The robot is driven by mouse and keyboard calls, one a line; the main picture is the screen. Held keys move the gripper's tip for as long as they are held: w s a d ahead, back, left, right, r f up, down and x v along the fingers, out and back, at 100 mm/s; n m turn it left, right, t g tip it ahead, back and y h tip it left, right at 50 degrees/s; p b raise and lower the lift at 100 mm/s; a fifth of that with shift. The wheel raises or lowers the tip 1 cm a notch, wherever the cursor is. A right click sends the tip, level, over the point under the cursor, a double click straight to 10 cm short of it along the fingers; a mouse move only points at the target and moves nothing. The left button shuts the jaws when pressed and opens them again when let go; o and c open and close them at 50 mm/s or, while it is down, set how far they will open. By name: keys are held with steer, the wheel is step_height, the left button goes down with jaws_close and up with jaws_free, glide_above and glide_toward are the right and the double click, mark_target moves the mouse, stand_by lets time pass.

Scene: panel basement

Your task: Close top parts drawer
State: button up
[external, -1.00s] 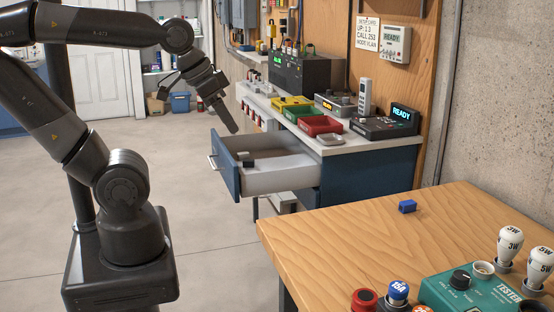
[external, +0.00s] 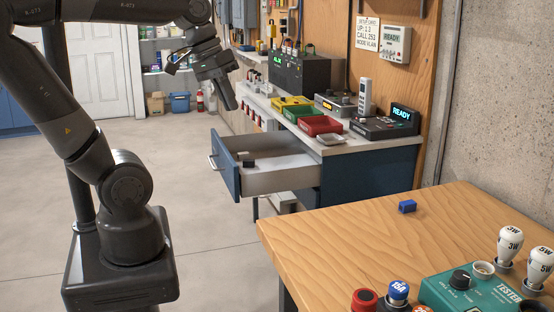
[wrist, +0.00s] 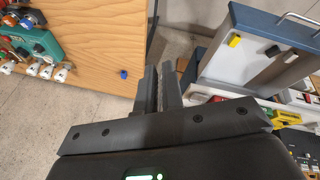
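The top parts drawer (external: 285,180) is pulled out of the blue cabinet under the workbench. Its blue front (external: 228,168) with a metal handle (external: 214,162) faces left. Small blocks lie inside it, and the wrist view shows a yellow block (wrist: 234,41) and a black block (wrist: 272,51) there. My gripper (external: 231,106) is above the drawer and apart from it, pointing down. In the wrist view my fingers (wrist: 160,85) lie close together with nothing seen between them, and the drawer front (wrist: 270,25) is at the upper right.
The workbench (external: 365,146) holds yellow, green and red bins (external: 320,125) and a device reading READY (external: 390,122). A wooden table (external: 340,225) at front right carries a blue block (external: 407,206) and a green tester (external: 465,292). Open floor (external: 215,235) lies left of the drawer.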

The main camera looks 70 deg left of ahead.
steer(key=a+n, duration=0.1)
steer(key=n, duration=0.1)
steer(key=w+a+n+h, duration=0.1)
steer(key=a+n, duration=0.1)
steer(key=a+n+h, duration=0.1)
steer(key=n, duration=0.1)
steer(key=shift+w+a+f, duration=0.25)
steer(key=shift+w+f, duration=0.15)
jaws_close()
steer(key=a+r+n+t+h, duration=0.1)
steer(key=a+n+t+h, duration=0.35)
steer(key=a+n, duration=1.1)
steer(key=s+a+r+n+t+y, duration=0.1)
steer(key=s+a+n+t+y, duration=0.35)
steer(key=s+a, duration=0.55)
steer(key=s+a+n+t+y, duration=0.4)
steer(key=s+a+n+t, duration=0.15)
steer(key=a, duration=0.75)
step_height(320, 180, down, 31)
steer(key=w, duration=1.4)
steer(key=shift+w+d+r+h, duration=0.15)
steer(key=shift+d+h, duration=0.05)
steer(key=shift+h, duration=0.1)
steer(key=shift+g, duration=0.25)
